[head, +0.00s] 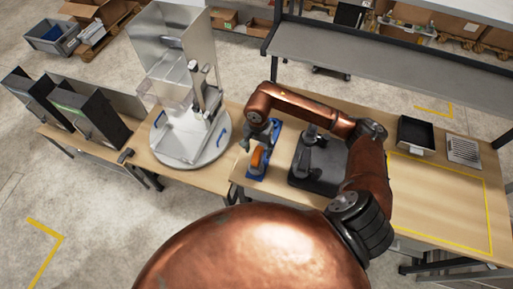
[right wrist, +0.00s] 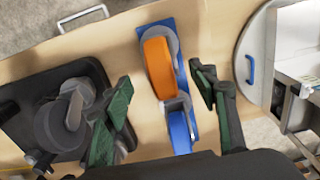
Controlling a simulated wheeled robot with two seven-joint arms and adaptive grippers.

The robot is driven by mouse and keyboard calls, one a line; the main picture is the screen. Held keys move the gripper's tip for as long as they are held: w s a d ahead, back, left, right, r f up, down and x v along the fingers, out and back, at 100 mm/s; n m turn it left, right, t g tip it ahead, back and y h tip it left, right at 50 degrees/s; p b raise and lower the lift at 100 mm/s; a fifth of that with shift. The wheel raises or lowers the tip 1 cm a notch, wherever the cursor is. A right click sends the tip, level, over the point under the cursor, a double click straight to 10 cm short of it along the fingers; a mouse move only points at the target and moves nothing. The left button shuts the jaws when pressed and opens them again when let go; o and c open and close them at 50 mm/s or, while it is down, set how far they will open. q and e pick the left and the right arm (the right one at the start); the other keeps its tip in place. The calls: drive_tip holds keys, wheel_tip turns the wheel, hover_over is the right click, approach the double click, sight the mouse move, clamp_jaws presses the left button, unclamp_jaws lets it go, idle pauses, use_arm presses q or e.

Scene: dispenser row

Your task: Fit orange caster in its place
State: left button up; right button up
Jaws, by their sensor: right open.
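The orange caster (head: 257,158) stands on a blue base (head: 258,175) on the middle table. In the right wrist view the orange caster (right wrist: 159,68) lies between my spread fingers, with a grey part beside it and a blue part (right wrist: 181,131) nearer the palm. My right gripper (head: 258,139) is open, above the far end of the base; its green fingers (right wrist: 161,80) also show in the right wrist view, apart from the caster and empty. My left gripper is not in view. I cannot tell which spot is the caster's place.
A dark fixture (head: 318,167) with a grey part on it stands right of the caster. A round grey turntable (head: 168,155) with a clear-walled dispenser is to the left. A black tray (head: 416,133) and a yellow-outlined free area (head: 440,195) are at the right.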

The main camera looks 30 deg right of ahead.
drive_tip(key=f, duration=0.2)
drive_tip(key=f+p, duration=0.1)
drive_tip(key=shift+a+f, duration=0.2)
drive_tip(key=shift+f, duration=0.2)
drive_tip(key=shift+f+p, duration=0.4)
drive_tip(key=shift+f, duration=1.05)
drive_tip(key=c, duration=1.4)
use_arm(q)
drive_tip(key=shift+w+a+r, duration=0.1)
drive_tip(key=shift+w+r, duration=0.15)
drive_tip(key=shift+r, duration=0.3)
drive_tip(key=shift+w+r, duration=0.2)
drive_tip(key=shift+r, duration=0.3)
use_arm(e)
drive_tip(key=shift+w+r, duration=0.1)
clamp_jaws()
